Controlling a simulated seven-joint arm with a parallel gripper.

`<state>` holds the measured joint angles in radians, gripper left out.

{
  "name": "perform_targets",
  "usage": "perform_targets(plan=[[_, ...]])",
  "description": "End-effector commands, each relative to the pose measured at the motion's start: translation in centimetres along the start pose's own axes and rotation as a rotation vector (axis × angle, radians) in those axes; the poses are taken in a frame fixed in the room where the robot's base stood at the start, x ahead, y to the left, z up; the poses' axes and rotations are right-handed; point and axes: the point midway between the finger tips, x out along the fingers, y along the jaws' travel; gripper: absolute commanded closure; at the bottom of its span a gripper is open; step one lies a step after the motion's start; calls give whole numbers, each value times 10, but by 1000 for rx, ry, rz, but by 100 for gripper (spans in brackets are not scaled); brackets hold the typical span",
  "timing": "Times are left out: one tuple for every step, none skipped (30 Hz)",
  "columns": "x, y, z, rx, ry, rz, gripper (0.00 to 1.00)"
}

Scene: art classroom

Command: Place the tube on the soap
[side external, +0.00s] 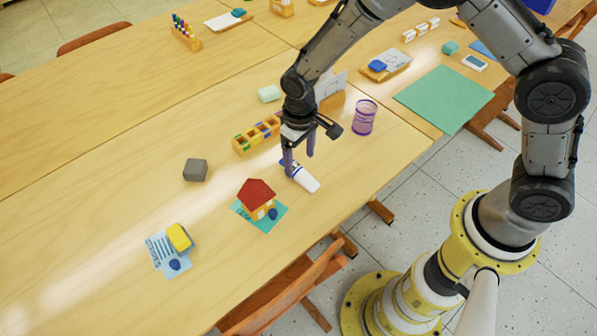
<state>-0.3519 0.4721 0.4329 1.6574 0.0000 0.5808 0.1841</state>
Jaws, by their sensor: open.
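The tube (306,182), white with a blue part at its upper-left end, lies on the table near the front edge. My gripper (299,162) points down at the tube's blue end, with its fingers apart. One finger overlaps that end in the picture, and I cannot tell whether it touches. A pale green, rounded block (269,93), which looks like the soap, lies on the table behind and left of my gripper. Nothing lies on top of it.
A wooden box of coloured pieces (243,144) stands just left of my gripper. A purple mesh cup (364,118) is to the right. A small red-roofed house (257,197), a grey cube (195,170) and a yellow block (179,237) sit left. The table's far left is clear.

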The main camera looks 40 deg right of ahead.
Motion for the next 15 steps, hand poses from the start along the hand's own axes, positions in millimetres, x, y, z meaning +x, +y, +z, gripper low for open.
perform_targets(plan=[[2,0,0,0,0,0,18],[4,0,0,0,0,0,18],[7,1,0,0,0,0,18],[10,1,-1,1,0,0,18],[14,1,-1,1,-1,0,18],[20,2,-1,1,-3,1,18],[25,2,-2,1,-2,0,18],[30,3,-3,1,-2,0,18],[35,3,-3,1,-2,0,18],[39,3,-4,1,-1,0,18],[43,3,-4,0,0,0,18],[47,3,-4,0,-1,0,18],[49,3,-4,0,0,0,18],[51,3,-4,0,1,0,18],[53,3,-4,0,2,0,18]])
